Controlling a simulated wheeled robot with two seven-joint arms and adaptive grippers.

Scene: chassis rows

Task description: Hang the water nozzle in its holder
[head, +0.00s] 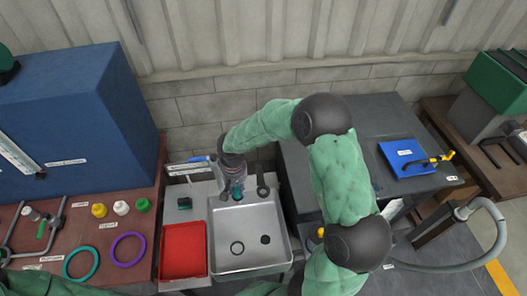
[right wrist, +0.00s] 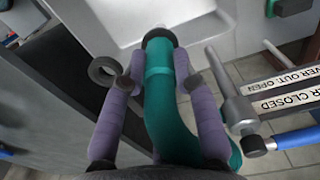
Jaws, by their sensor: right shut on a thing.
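The water nozzle (right wrist: 160,80) is a teal tube with a dark round end. My right gripper (right wrist: 160,68) is shut on it, with a purple finger on each side. In the head view the nozzle (head: 237,190) hangs below my right gripper (head: 236,178), above the back edge of the sink. A dark ring on a short stem, which looks like the holder (head: 262,186), stands just right of the nozzle. The same ring (right wrist: 104,70) is left of the nozzle in the right wrist view. The nozzle is beside the ring, not in it. My left gripper is out of view.
A metal valve with a blue handle (right wrist: 297,139) and lever labels stands close beside my right gripper. The steel sink (head: 225,262) holds two dark rings or discs. A red tray (head: 183,250) is left of it. A dark cabinet (head: 297,180) stands right.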

